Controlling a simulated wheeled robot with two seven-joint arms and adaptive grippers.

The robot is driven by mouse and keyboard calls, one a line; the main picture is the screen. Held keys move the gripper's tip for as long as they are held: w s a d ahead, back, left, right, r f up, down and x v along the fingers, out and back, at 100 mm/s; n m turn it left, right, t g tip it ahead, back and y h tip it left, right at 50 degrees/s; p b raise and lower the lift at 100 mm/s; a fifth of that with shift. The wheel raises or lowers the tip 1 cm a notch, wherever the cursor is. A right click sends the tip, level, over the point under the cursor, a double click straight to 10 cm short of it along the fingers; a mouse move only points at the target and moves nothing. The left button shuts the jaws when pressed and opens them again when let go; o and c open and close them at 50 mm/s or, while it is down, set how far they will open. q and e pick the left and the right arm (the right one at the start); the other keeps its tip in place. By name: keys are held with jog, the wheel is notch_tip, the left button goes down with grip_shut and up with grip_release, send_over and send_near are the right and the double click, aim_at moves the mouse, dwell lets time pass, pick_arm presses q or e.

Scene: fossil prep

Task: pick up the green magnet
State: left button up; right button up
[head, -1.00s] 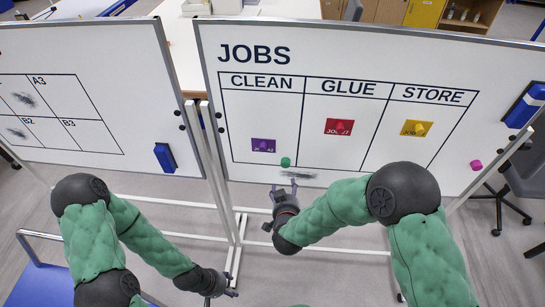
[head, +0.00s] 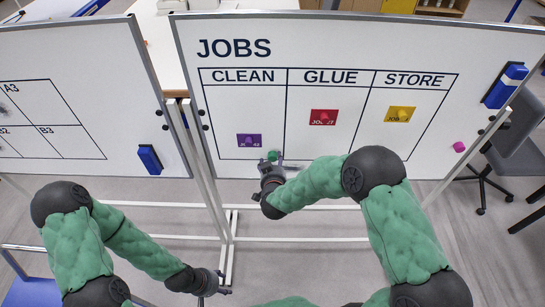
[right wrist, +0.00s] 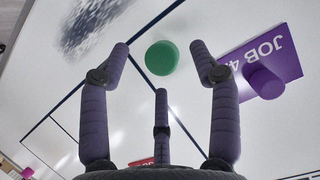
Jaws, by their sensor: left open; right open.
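The green magnet (head: 272,155) is a small round knob on the right whiteboard (head: 231,114), at the lower edge of the CLEAN column. My right gripper (head: 272,164) is open just below it in the head view and partly overlaps it. In the right wrist view the green magnet (right wrist: 161,58) shows between the tips of the spread fingers, ahead of them. I see no finger touching it, and the remaining gap is hard to judge. My left gripper (head: 224,287) is open and empty, low in front of the boards.
A purple magnet (right wrist: 264,82) on a purple job card is close to the right finger. Red (head: 324,116) and yellow (head: 400,113) magnets hold cards further right; a pink magnet (head: 459,147) sits near the right edge. Blue erasers (head: 150,159) are on the boards. A dark smudge (right wrist: 95,22) lies near the green magnet.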

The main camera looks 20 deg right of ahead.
jog(key=shift+x, duration=0.9)
jog(key=c, duration=1.1)
jog(key=shift+s+a+r, duration=0.1)
jog(key=shift+s+r, duration=0.1)
jog(key=shift+r, duration=0.25)
notch_tip(320, 180, up, 7)
jog(key=shift+f+p, duration=0.2)
jog(key=shift+p, duration=0.45)
jog(key=s+a, duration=0.2)
jog(key=s, duration=0.7)
jog(key=s+a+p, duration=0.1)
jog(key=s+a, duration=0.2)
jog(key=s, duration=0.7)
jog(key=shift+f, duration=0.3)
